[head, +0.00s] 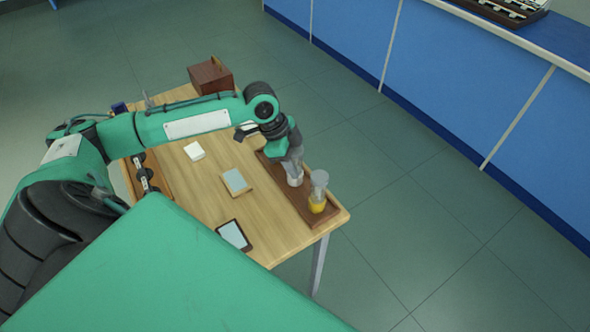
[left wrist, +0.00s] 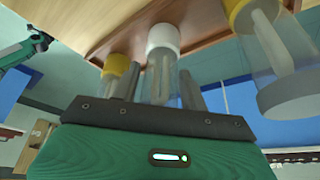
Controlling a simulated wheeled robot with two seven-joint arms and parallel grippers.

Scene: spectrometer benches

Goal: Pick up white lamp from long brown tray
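The white lamp (head: 295,181) stands on the long brown tray (head: 273,172) at the table's right side. In the left wrist view, which is upside down, the white-capped lamp (left wrist: 163,38) has a clear glass body, with the tray (left wrist: 135,30) above it. My left gripper (head: 293,163) is over the lamp, pointing down. Its two fingers (left wrist: 158,88) stand on either side of the glass, with a gap visible, so it is open around the lamp. My right gripper is not in view.
A yellow lamp (head: 317,192) stands close by on the same tray; two yellow-capped lamps (left wrist: 117,65) (left wrist: 255,20) flank the white one. A brown box (head: 210,76), white block (head: 194,150), framed pad (head: 236,181) and tablet (head: 233,235) are on the table.

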